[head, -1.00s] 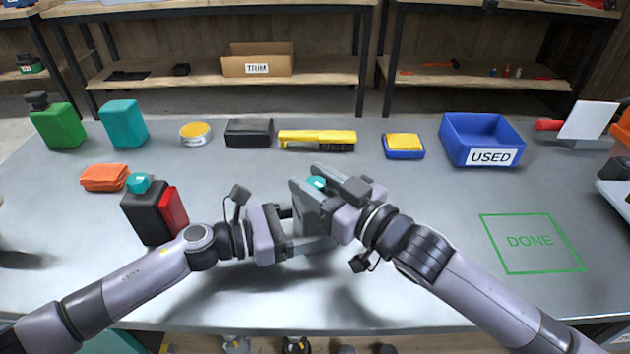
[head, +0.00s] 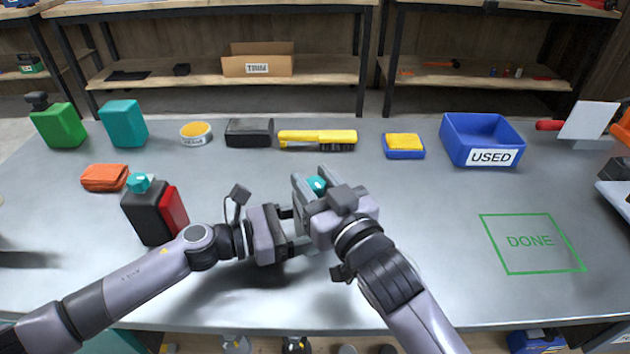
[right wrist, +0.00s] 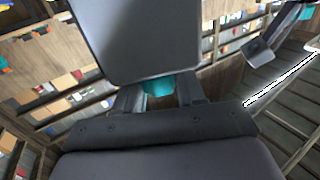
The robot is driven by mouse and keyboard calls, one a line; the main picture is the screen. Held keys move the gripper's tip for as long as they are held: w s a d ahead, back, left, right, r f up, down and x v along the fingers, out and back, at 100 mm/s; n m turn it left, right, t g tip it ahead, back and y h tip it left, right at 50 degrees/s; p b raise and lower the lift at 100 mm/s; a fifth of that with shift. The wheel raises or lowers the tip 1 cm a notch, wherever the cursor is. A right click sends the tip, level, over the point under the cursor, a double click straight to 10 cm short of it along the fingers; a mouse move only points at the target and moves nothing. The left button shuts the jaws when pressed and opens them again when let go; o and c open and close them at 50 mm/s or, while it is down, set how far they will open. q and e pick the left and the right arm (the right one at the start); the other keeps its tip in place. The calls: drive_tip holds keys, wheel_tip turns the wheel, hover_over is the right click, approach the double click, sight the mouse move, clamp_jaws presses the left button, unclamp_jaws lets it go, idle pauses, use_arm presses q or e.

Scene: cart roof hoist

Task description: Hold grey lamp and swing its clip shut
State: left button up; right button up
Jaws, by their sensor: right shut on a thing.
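My right gripper (head: 315,186) is shut on a small teal part (head: 318,184), which shows between its fingers near the middle of the table. In the right wrist view the teal part (right wrist: 158,85) sits between the fingertips, and a flat dark grey panel (right wrist: 145,40) lies just past it. I take the panel and teal part for the lamp and its clip, but cannot tell them apart surely. My left gripper (head: 296,228) is right beside the right one, pointing right, with its fingers apart. What lies between them is hidden by the right gripper.
A black and red container (head: 150,215) with a teal cap stands close to my left arm. The DONE outline (head: 530,242) is empty.

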drive_tip(key=shift+r, duration=0.1)
drive_tip(key=o, duration=0.9)
drive_tip(key=shift+o, duration=0.2)
drive_tip(key=v, duration=1.2)
